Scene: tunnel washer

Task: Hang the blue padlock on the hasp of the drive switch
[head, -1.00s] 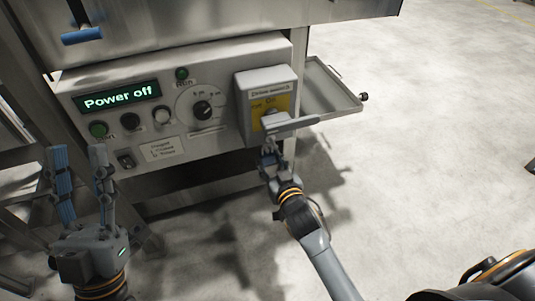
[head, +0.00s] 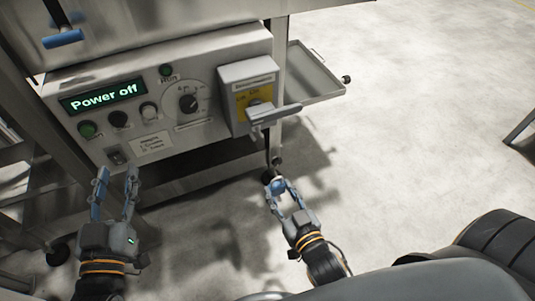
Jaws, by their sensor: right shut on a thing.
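The drive switch (head: 247,84) is a grey box with a yellow plate on the right of the control panel. Its grey handle (head: 280,114) sticks out to the right, and a small grey tab, seemingly the hasp (head: 256,133), shows below it. My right gripper (head: 279,183) is below and apart from the switch, shut on a small blue thing at its fingertips, seemingly the blue padlock (head: 281,186). The fingers partly hide it, and its shackle is not clear. My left gripper (head: 115,178) is open and empty, pointing up in front of the panel's lower left.
The panel (head: 210,135) carries a lit "Power off" display (head: 103,97), buttons and a dial (head: 188,103). A metal tray (head: 312,75) juts out right of the switch. A blue-gripped handle (head: 63,38) is at top left. The floor at right is mostly clear.

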